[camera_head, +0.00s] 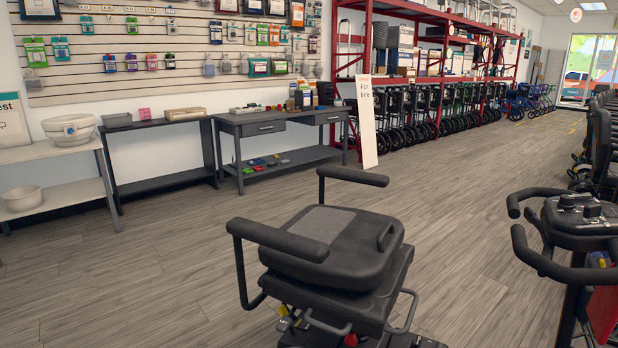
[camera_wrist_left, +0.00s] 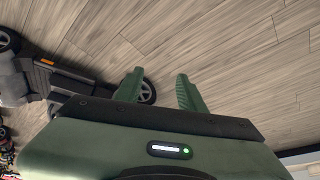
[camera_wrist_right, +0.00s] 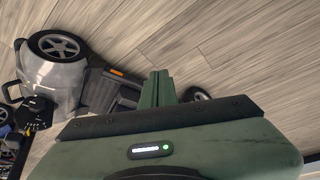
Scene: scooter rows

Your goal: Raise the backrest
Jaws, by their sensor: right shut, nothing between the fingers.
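The black backrest (camera_head: 372,228) is folded down flat over the scooter seat (camera_head: 372,290) in the head view. It has a grey panel on top and a slot-like handle near its right edge. Two black armrests (camera_head: 275,240) flank it; the far armrest (camera_head: 352,176) is also level. My left gripper (camera_wrist_left: 160,86) is open and empty, above the floor in the left wrist view. My right gripper (camera_wrist_right: 157,88) is shut with nothing in it, above the floor in the right wrist view. Neither gripper shows in the head view, and neither touches the backrest.
Another scooter's handlebars (camera_head: 580,215) stand at the right. A grey desk (camera_head: 270,128) and a dark side table (camera_head: 160,128) line the left wall. A red rack (camera_head: 430,80) holds rollators and boxes. Floor behind the seat is clear. Scooter wheels show in the left (camera_wrist_left: 147,92) and right (camera_wrist_right: 55,46) wrist views.

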